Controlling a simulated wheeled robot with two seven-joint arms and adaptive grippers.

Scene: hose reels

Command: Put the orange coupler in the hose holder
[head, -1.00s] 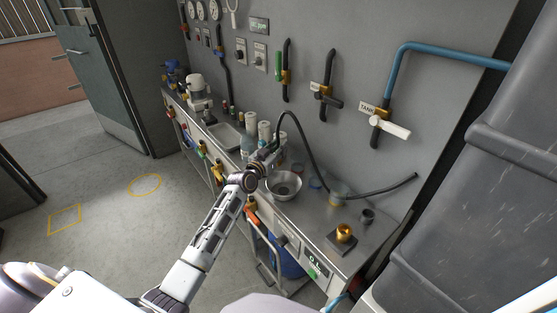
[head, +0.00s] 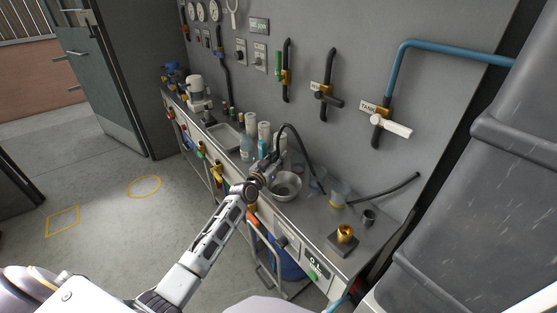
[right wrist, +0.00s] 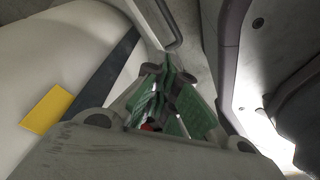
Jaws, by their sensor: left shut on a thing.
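My left gripper (head: 268,167) is low over the workbench, just left of a metal bowl. It is shut on the end of a black hose (head: 306,154), which arches up from the jaws and runs right across the bench. The jaws hide the hose end, so I cannot tell whether the orange coupler is there. Small orange fittings (head: 252,211) show at the bench's front edge beside my left arm. I cannot clearly identify the hose holder. My right gripper (right wrist: 168,82) shows in the right wrist view with green finger parts; its opening is unclear.
The metal bowl (head: 287,184) is close to my left gripper. Bottles and white cylinders (head: 250,136) stand behind it. A brass ring on a block (head: 344,235) and a dark cup (head: 368,217) are at the right. Wall valves (head: 384,122) are above the bench (head: 310,225).

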